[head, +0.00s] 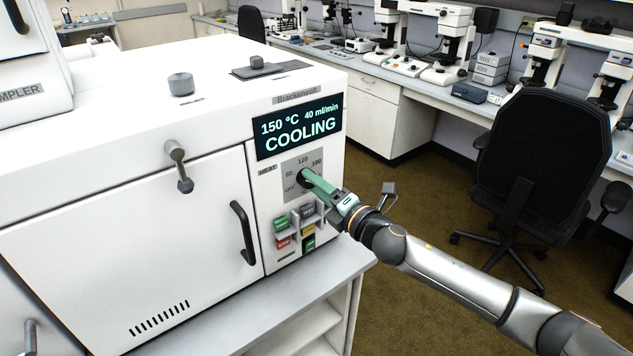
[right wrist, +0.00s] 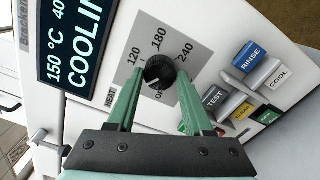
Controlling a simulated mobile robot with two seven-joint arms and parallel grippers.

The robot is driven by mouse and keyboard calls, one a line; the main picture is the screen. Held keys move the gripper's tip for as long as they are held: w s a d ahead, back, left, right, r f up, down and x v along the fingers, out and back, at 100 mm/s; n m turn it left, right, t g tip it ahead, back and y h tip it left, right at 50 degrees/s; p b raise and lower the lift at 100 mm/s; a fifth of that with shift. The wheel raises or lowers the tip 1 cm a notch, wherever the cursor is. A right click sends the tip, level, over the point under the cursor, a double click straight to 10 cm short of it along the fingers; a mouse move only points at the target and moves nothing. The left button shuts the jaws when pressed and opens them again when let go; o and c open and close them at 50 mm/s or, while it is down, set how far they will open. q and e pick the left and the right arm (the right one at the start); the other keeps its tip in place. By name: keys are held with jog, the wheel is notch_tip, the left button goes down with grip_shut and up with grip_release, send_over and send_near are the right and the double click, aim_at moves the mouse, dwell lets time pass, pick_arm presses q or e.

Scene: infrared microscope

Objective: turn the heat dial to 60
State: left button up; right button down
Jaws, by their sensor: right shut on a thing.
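The black heat dial (right wrist: 160,70) sits on a grey scale plate (right wrist: 147,40) on the white machine's front. In the head view the dial (head: 304,178) is partly covered by my right gripper (head: 309,176). In the right wrist view the green fingers of my right gripper (right wrist: 160,79) are shut on the dial from both sides. A small white mark on the dial points to the lower left, near the OFF label. 120, 180 and 240 are readable there; 60 is hidden, but shows in the head view. The display (head: 298,127) reads 150 °C, 40 ml/min, COOLING. My left gripper is out of view.
Coloured buttons (head: 281,224) sit just below the dial, including RINSE (right wrist: 250,56) and COOL (right wrist: 278,78). A black door handle (head: 243,232) is to the left. A black office chair (head: 545,150) and a bench with microscopes stand at the right.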

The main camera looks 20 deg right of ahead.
jog(key=shift+n, duration=0.4)
jog(key=shift+c, duration=1.5)
grip_release()
jog(key=b+v, duration=0.2)
jog(key=v, duration=1)
jog(key=shift+s, duration=0.2)
